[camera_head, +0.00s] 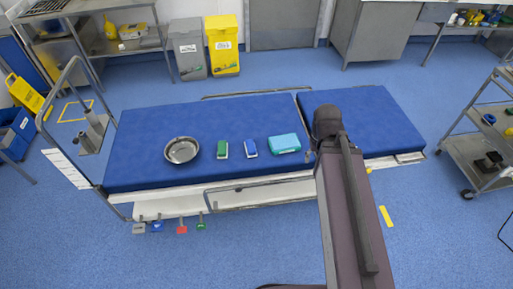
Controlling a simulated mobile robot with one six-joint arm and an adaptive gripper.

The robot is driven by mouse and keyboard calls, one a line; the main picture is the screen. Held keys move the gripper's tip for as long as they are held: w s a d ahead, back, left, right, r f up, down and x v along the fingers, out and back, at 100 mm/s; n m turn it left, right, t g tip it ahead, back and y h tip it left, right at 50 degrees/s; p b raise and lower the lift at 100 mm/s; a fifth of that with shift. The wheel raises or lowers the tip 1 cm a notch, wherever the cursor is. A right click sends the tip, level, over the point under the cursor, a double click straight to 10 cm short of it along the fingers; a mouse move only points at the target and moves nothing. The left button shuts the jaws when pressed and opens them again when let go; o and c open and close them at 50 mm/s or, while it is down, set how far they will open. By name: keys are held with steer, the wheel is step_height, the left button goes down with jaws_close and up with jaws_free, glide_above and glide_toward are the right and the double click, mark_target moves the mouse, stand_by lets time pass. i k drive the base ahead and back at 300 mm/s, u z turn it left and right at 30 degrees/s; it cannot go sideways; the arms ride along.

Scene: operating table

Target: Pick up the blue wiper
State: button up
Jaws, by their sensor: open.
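The blue wiper (250,147) is a small blue block with a white edge. It lies on the blue operating table (140,140), between a similar green wiper (222,149) on its left and a larger cyan pack (284,144) on its right. My gripper (314,144) is mostly hidden behind my arm, with only a small part showing just right of the cyan pack. It is open and stands apart from the blue wiper. I see nothing held, but the fingertips are not clear.
A round metal bowl (181,150) sits on the table left of the green wiper. A metal rail (260,186) runs along the table's near side. A trolley (480,150) stands at the right. Grey (189,50) and yellow (223,48) bins stand behind.

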mark_target(251, 149)
steer(key=z, duration=0.2)
steer(key=k, duration=0.95)
steer(key=u, duration=0.55)
steer(key=i, duration=1.05)
